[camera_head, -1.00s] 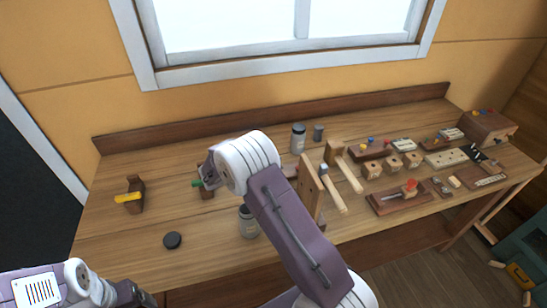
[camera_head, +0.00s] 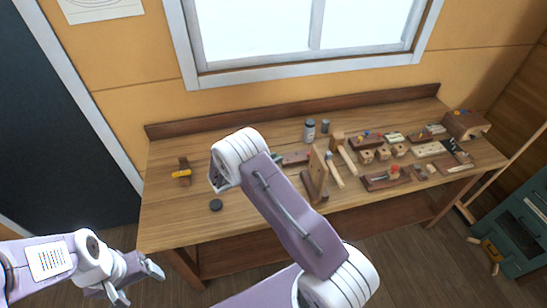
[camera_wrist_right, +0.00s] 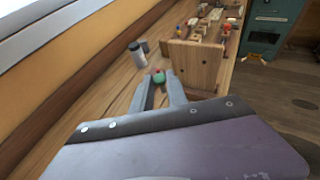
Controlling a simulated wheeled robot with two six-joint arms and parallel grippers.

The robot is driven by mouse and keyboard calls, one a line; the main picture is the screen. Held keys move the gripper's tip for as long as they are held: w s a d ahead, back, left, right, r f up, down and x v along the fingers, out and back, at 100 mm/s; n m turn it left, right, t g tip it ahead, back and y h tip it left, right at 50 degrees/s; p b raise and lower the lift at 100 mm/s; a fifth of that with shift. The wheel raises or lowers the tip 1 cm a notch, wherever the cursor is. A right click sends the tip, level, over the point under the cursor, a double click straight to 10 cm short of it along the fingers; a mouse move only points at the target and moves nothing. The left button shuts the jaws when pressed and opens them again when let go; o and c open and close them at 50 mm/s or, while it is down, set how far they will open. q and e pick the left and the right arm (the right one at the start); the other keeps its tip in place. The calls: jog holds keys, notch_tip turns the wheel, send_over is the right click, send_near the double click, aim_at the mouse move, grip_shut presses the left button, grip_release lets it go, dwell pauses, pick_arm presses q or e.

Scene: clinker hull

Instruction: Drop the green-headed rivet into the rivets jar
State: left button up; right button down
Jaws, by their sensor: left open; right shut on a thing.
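The green-headed rivet (camera_wrist_right: 158,79) shows its green head between the fingertips of my right gripper (camera_wrist_right: 158,92), which is shut on it in the right wrist view. In the head view my right arm hides the gripper tips and the rivet. A grey jar with a pale label (camera_head: 309,131) stands at the back of the bench; I cannot read its label. It seems to be the jar (camera_wrist_right: 137,55) ahead and left of the fingers in the right wrist view. My left gripper (camera_head: 139,285) is open and empty, low in front of the bench's left end.
A dark round lid (camera_head: 216,205) lies on the bench (camera_head: 165,222). A brown holder with a yellow piece (camera_head: 182,173) stands at the left. An upright wooden block (camera_head: 317,174), mallets and several peg blocks fill the right. The left front of the bench is mostly clear.

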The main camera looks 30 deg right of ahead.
notch_tip(320, 180, down, 6)
jog(key=b, duration=0.3)
jog(key=shift+a+r, duration=0.15)
jog(key=shift+r, duration=0.1)
jog(key=c, duration=1.2)
grip_release()
jog(key=shift+s+r, duration=0.1)
jog(key=shift+s, duration=0.1)
jog(key=shift+c, duration=0.2)
jog(key=shift+w, duration=0.1)
jog(key=b+v, duration=0.2)
jog(key=v, duration=0.7)
jog(key=shift+b, duration=0.3)
